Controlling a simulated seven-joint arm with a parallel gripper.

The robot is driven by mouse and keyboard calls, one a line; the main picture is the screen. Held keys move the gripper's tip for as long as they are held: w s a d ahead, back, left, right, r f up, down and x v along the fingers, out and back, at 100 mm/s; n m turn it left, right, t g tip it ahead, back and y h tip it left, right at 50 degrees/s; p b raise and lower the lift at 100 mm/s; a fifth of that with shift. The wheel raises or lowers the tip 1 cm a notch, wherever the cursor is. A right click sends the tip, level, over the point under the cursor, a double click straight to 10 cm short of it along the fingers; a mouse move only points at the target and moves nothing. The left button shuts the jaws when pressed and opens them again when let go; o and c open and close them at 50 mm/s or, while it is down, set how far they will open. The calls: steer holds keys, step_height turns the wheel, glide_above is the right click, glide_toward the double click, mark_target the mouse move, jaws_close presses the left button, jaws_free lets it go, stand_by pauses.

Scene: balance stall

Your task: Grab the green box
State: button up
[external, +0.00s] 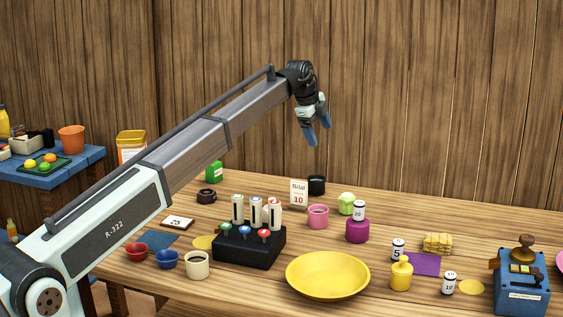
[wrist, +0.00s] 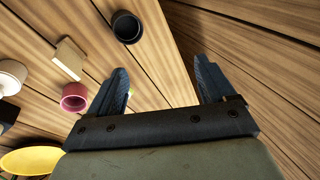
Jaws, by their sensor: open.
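A small green box (external: 214,172) stands at the back left of the wooden table in the external view, close to my arm's outline. It does not show in the wrist view. My gripper (external: 317,136) hangs high above the back of the table, to the right of the green box and well apart from it. Its two blue fingers (wrist: 163,88) are spread, with nothing between them.
Beside the green box lies a black ring (external: 206,196). A black cup (external: 316,185), a sign card (external: 299,193) and a pink cup (external: 318,216) stand below my gripper. A black dispenser block (external: 249,248) and a yellow plate (external: 328,276) are nearer the front.

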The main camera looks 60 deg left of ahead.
steer(key=s+a+f+g, duration=0.1)
steer(key=s+a+g, duration=0.1)
steer(key=s+a, duration=1.05)
steer(key=g+h, duration=0.1)
steer(key=g, duration=0.1)
glide_above(214, 165)
steer(key=a, duration=0.2)
steer(key=f, duration=1.4)
steer(key=shift+w+a+f, duration=0.1)
steer(key=shift+w+f, duration=0.1)
steer(key=shift+w, duration=0.1)
steer(key=c, duration=1.1)
